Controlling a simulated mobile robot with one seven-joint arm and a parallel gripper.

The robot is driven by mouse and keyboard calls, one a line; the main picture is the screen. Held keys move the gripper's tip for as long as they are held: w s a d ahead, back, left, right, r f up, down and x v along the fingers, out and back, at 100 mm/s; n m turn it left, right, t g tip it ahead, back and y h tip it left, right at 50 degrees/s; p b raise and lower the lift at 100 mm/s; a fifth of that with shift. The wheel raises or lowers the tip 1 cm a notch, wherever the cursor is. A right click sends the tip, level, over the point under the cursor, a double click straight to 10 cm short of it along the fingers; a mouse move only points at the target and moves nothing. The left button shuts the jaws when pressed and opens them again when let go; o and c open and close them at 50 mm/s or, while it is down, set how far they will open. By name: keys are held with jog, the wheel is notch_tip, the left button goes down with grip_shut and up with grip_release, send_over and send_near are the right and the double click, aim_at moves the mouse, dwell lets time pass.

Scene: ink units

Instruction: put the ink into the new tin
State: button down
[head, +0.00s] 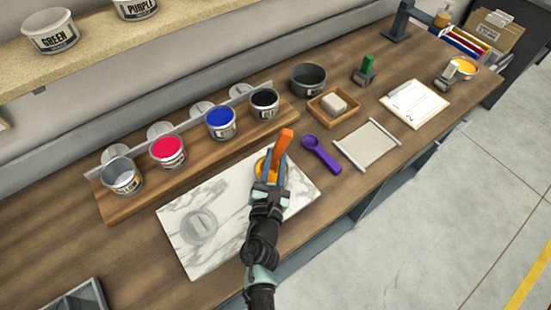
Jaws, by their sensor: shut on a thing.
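My gripper (271,178) is over the right part of the white marble slab (215,265), shut on an orange-handled tool (284,141). The tool's lower end is hidden by my gripper. A yellow-orange patch, which looks like ink (262,166), shows beside my fingers; I cannot tell whether it lies on the slab or on the tool. A tin with a grey, empty-looking inside (122,176) stands at the left end of the wooden rack (130,206), its label partly readable. Tins of red (168,151), blue (221,122) and black ink (265,103) stand to its right.
A round lid (199,226) lies on the slab's left part. A purple scoop (321,154), pale mat (368,144), wooden tray (319,111) and dark bowl (307,78) are to the right. A tin with yellow contents (464,67) stands far right. A shelf (95,48) overhangs upper left.

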jog(key=shift+r, duration=0.1)
dwell(0.3)
notch_tip(320, 180, up, 8)
jog(key=p, duration=0.7)
